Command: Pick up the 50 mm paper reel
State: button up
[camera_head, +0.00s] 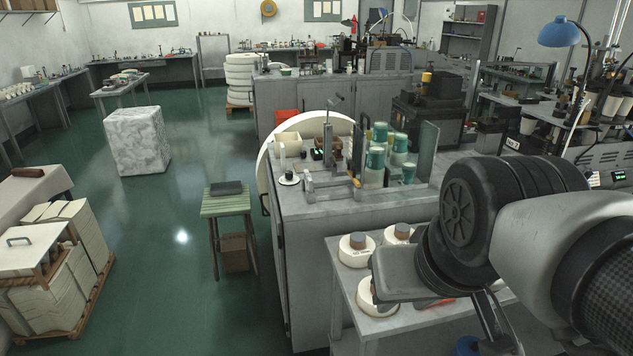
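Several white paper reels stand on a light side table (345,283) at the lower right. One reel (350,257) is at the back left with a brown piece on top. A third reel (371,300) is nearer and partly covered by my arm. Marks on the reels are too small to read, so I cannot tell which is 50 mm. My gripper (493,325) shows only in part below my dark wrist, to the right of the reels. Its fingertips are not clear, and I see no reel in it.
A grey cabinet (308,260) with green cups (376,160) and tools on top stands beside the side table. A red item (434,303) lies under my arm. A green stool (228,205) stands left of the cabinet.

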aim_at(355, 248)
jog(key=j+z, duration=0.2)
jog(key=j, duration=0.15)
jog(key=k+j+z, duration=0.2)
jog(key=j, duration=0.15)
jog(key=j+z, duration=0.2)
jog(key=j, duration=0.15)
jog(key=i+j+z, duration=0.1)
jog(key=j+z, duration=0.2)
jog(key=j, duration=0.2)
jog(key=j+z, duration=0.3)
jog(key=j, duration=0.25)
jog(key=i+j+z, duration=0.2)
jog(key=j, duration=0.15)
jog(key=i+j+z, duration=0.15)
jog(key=j, duration=0.2)
jog(key=i+j+z, duration=0.2)
jog(key=j, duration=0.15)
jog(key=i+j, duration=0.15)
jog(key=j, duration=0.2)
jog(key=i+j+z, duration=0.15)
jog(key=j, duration=0.6)
jog(key=i+z, duration=0.05)
